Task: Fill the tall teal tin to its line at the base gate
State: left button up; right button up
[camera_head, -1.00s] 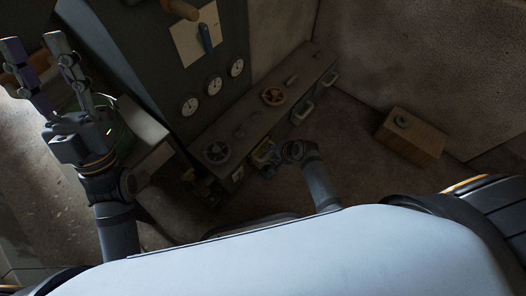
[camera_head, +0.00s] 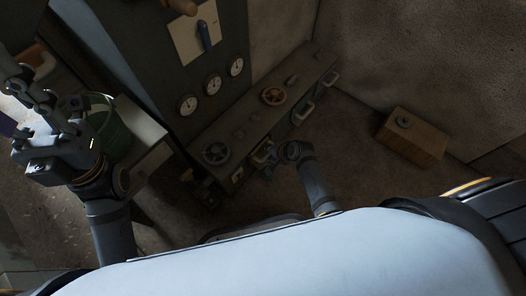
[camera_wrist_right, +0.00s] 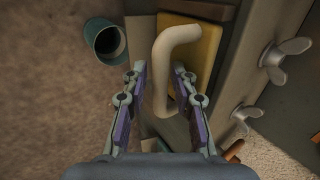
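The teal tin (camera_wrist_right: 103,38) stands on the brown floor in the right wrist view, its dark mouth showing; I cannot see a fill line. My right gripper (camera_wrist_right: 160,82) is open, with a pale bent handle (camera_wrist_right: 172,62) in front of a yellow plate (camera_wrist_right: 204,42) between its fingers. I see a gap on the left finger's side and cannot tell whether the handle touches the other. In the head view my right gripper (camera_head: 268,164) is down by the front of the low bench. My left gripper (camera_head: 28,78) is raised at the left edge, apparently open and empty.
The long bench (camera_head: 245,125) carries handwheels (camera_head: 274,96) and front handles (camera_head: 303,113). A dark panel with several dials (camera_head: 213,85) and a lever (camera_head: 204,35) stands behind. A green bucket (camera_head: 117,135) is near my left arm. A wooden box (camera_head: 412,139) sits right on otherwise clear floor.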

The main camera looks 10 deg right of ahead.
grip_shut()
jog(key=shift+r+p, duration=0.5)
jog(key=shift+p, duration=0.15)
dwell(7.0)
